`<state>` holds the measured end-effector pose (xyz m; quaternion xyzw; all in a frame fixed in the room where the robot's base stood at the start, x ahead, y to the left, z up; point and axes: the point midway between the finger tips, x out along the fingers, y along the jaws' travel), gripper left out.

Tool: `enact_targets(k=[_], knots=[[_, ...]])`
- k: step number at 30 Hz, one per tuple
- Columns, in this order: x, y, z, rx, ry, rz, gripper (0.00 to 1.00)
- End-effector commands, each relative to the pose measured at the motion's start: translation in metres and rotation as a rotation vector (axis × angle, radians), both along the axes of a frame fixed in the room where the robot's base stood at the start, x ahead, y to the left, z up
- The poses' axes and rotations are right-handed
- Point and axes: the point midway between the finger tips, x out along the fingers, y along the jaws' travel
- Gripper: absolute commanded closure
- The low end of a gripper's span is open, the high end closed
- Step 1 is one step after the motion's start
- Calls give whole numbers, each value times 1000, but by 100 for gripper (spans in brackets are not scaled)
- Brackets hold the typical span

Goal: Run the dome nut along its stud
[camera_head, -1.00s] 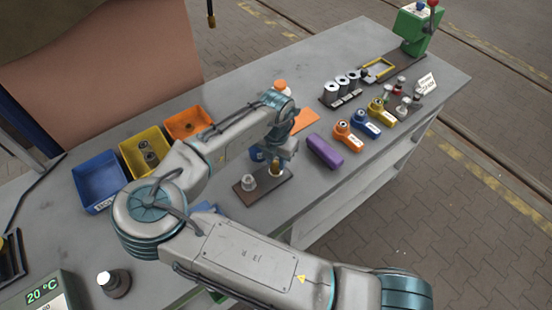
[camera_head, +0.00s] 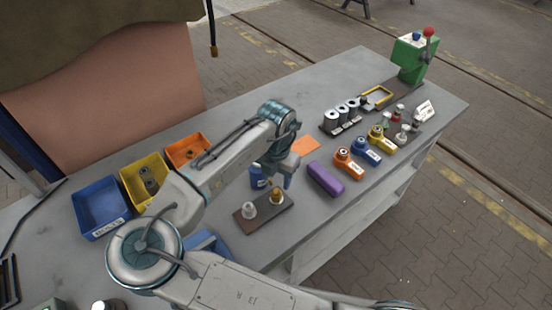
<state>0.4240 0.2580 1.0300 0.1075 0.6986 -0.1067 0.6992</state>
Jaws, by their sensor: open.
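A dark brown board (camera_head: 265,213) lies on the grey bench with two fittings on it. The left one is a pale silver nut or cap (camera_head: 249,210). The right one is a brass-coloured dome nut (camera_head: 276,197), upright; its stud is hidden. My gripper (camera_head: 280,184) points down just above and around the top of the brass nut, with its jaws open. The fingers are small and partly covered by my wrist, so I cannot tell whether they touch the nut.
A blue object (camera_head: 258,178) stands close behind the gripper. A purple block (camera_head: 325,180) lies to the right, near orange, blue and yellow tools (camera_head: 347,160). Blue, yellow and orange bins (camera_head: 100,207) stand at left. A green press (camera_head: 412,58) stands at the far right corner.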

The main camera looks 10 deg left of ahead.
Motion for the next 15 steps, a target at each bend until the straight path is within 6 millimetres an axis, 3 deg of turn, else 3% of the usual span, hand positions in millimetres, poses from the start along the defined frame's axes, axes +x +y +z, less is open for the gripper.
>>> enact_targets(k=[9,15], knots=[[0,0,64,0,-2,1,51],[0,0,83,1,0,1,51]])
